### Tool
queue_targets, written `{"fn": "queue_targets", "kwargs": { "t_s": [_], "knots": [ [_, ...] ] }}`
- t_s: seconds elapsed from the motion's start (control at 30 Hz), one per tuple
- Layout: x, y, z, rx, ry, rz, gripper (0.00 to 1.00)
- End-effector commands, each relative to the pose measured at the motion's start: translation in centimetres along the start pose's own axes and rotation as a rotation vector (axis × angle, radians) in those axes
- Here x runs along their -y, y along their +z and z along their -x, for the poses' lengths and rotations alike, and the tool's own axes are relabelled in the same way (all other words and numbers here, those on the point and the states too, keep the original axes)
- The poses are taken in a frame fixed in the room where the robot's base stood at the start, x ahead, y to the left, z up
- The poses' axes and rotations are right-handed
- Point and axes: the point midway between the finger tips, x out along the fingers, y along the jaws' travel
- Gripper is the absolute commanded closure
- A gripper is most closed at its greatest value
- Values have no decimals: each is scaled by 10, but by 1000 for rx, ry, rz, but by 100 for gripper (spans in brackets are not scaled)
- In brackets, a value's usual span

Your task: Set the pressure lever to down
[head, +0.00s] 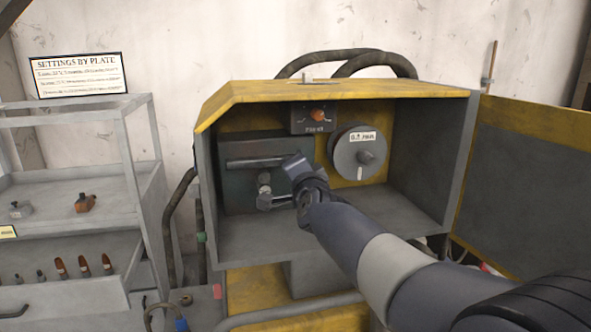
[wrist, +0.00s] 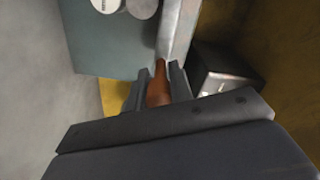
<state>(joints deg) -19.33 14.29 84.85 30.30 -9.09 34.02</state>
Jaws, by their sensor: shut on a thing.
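In the wrist view my gripper (wrist: 158,88) is shut on a brown tapered handle (wrist: 158,80) at the edge of the dark green box. It appears to be the pressure lever, but its mount is hidden. In the head view my gripper (head: 297,165) is at the right side of the dark green box (head: 238,185), inside the yellow cabinet (head: 330,90). There the gripper covers the handle, so its position cannot be read.
A small box (head: 300,126) with an orange knob (head: 318,116) is above my gripper. A grey dial (head: 345,160) with a white label is to the right. The cabinet door (head: 520,180) stands open. A shelf (head: 75,205) with small parts is at left.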

Motion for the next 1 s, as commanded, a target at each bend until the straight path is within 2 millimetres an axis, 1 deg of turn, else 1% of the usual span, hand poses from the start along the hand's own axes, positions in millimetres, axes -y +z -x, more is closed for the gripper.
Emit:
{"fn": "queue_targets", "kwargs": {
  "t_s": [0.03, 0.07, 0.1, 0.33, 0.57, 0.67, 0.77, 0.87, 1.0],
  "knots": [
    [-4, 2, 0, 5, 8, -1, 100],
    [-5, 2, 0, 5, 9, -1, 100],
    [-5, 2, 0, 5, 9, -1, 76],
    [-4, 2, 0, 4, 7, 0, 58],
    [-2, 1, 0, 3, 4, 1, 57],
    [-2, 1, 4, 2, 4, 1, 57],
    [-1, 1, 12, 2, 3, 1, 57],
    [-1, 1, 27, 2, 3, 1, 57],
    [-1, 1, 53, 3, 3, 0, 57]
  ]
}}
